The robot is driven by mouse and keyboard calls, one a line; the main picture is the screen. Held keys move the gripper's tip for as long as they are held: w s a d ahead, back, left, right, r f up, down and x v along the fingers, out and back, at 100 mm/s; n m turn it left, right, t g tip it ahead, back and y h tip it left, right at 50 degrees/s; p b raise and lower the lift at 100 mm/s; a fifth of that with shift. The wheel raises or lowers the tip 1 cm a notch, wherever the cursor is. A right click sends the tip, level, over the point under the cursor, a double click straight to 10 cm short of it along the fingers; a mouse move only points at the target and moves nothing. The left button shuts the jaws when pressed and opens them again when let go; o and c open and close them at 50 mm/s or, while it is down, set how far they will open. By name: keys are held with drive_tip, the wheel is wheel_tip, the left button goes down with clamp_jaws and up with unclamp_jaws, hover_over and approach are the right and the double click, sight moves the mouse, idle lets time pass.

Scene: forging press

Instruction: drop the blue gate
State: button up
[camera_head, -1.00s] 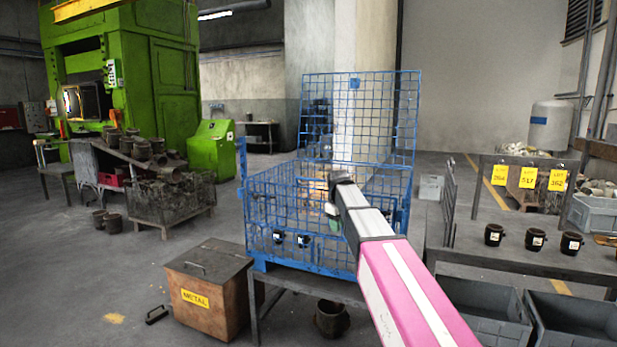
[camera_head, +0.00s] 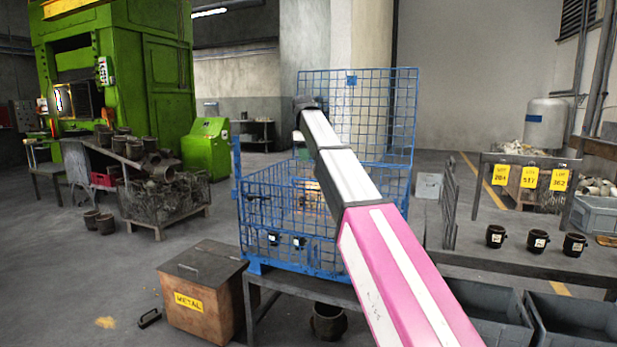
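The blue wire-mesh cage (camera_head: 290,262) stands on a low dark table in the middle. A tall blue mesh panel (camera_head: 385,95), which looks like the blue gate, stands upright at its back, above the cage's other walls. My arm reaches up from the lower right, in front of the cage. Its dark end, my gripper (camera_head: 306,103), overlaps the left edge of the upright panel in the picture. Whether it touches the panel I cannot tell. The fingers are not clear enough to show open or shut. My arm hides part of the panel and the cage's right side.
A brown METAL box (camera_head: 205,295) stands at the front left of the cage. A bench (camera_head: 470,262) with several dark cups is on the right, with grey bins (camera_head: 490,315) below. A green press (camera_head: 150,80) stands at the back left.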

sight(309, 180)
drive_tip(key=f, duration=0.3)
drive_tip(key=w+f, duration=0.1)
drive_tip(key=f, duration=0.5)
drive_tip(key=shift+w+d, duration=0.3)
clamp_jaws()
